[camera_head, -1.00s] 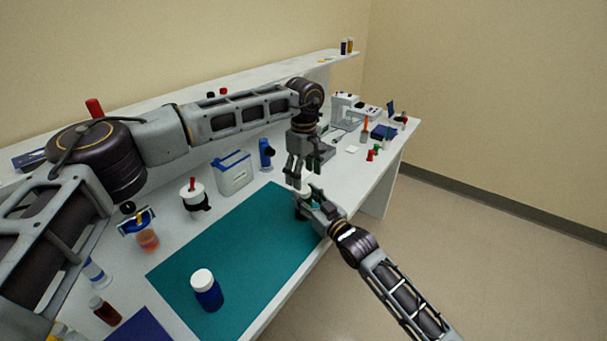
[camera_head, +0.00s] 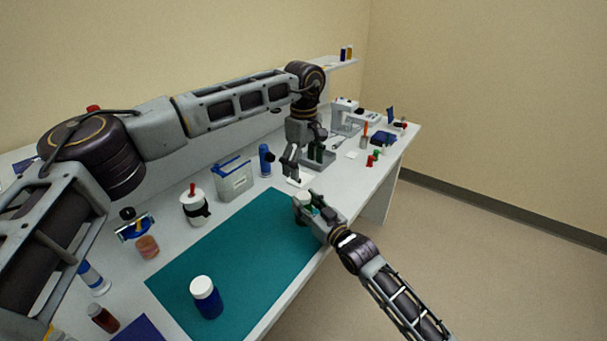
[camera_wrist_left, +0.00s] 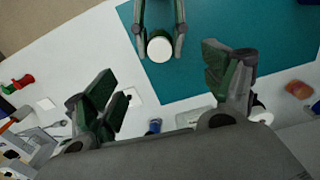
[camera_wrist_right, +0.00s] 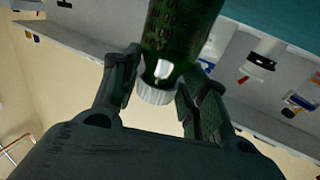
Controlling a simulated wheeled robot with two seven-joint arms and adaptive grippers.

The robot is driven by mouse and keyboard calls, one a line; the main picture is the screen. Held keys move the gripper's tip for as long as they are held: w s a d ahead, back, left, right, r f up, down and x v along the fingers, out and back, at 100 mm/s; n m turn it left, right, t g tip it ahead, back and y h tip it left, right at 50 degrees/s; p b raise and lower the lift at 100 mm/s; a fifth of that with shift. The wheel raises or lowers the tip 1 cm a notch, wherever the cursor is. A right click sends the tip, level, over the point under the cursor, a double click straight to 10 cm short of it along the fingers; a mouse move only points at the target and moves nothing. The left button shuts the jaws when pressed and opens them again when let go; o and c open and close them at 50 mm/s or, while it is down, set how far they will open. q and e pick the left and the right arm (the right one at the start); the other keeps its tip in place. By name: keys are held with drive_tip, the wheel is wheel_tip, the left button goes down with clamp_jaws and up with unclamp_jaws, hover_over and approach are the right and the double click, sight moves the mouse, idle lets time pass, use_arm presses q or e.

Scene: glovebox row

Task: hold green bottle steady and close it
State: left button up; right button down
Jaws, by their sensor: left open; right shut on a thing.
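The green bottle (camera_wrist_right: 178,32) has a ribbed white cap (camera_wrist_right: 156,94) on its end. My right gripper (camera_wrist_right: 158,100) is shut around it. In the head view the white cap (camera_head: 305,196) shows between the fingers of my right gripper (camera_head: 308,205), near the mat's far right corner. In the left wrist view the cap (camera_wrist_left: 160,48) is seen from above, between the right fingers, which hide much of the bottle. My left gripper (camera_head: 304,170) is open and empty, above and a little behind the bottle, apart from it. Its spread fingers (camera_wrist_left: 168,85) show in its own wrist view.
The teal mat (camera_head: 235,255) carries a blue bottle with a white cap (camera_head: 207,297). A white-and-blue box (camera_head: 234,181), a white bottle with a red tip (camera_head: 195,207) and a blue item (camera_head: 265,160) stand behind it. The mat's middle is clear.

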use_arm(q)
wheel_tip(320, 180, up, 7)
use_arm(e)
drive_tip(key=shift+s+f, duration=0.1)
drive_tip(key=shift+f, duration=0.5)
drive_tip(key=c, duration=1)
unclamp_jaws()
drive_tip(key=o, duration=0.3)
drive_tip(key=shift+r, duration=0.15)
use_arm(q)
drive_tip(key=shift+f, duration=0.1)
use_arm(e)
drive_tip(key=shift+r, duration=0.15)
drive_tip(key=shift+d+r, duration=0.1)
drive_tip(key=v, duration=1.1)
drive_tip(key=shift+s+d, duration=0.25)
drive_tip(key=shift+d, duration=0.05)
